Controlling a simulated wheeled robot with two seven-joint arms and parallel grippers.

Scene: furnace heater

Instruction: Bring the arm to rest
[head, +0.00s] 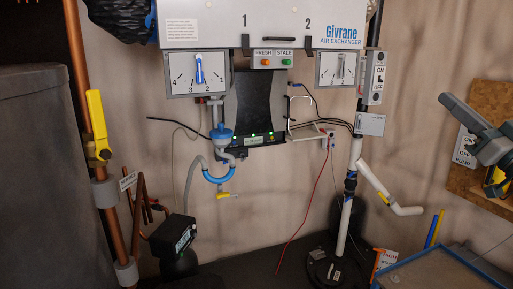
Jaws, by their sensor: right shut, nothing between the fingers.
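My right arm comes in at the right edge, grey with yellow and black parts. Its gripper (447,102) points up and to the left, in front of the plywood board (492,97). The fingers look together, with nothing seen between them. The gripper appears apart from the white exchanger and its switches to the left. My left gripper is not in the picture.
The Givrane air exchanger (270,30) hangs on the wall, with dials and an on/off switch (378,78). A pump switch plate (465,147) is near my right arm. A blue-rimmed tray (410,263) lies below. Copper pipes (83,130) stand at left.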

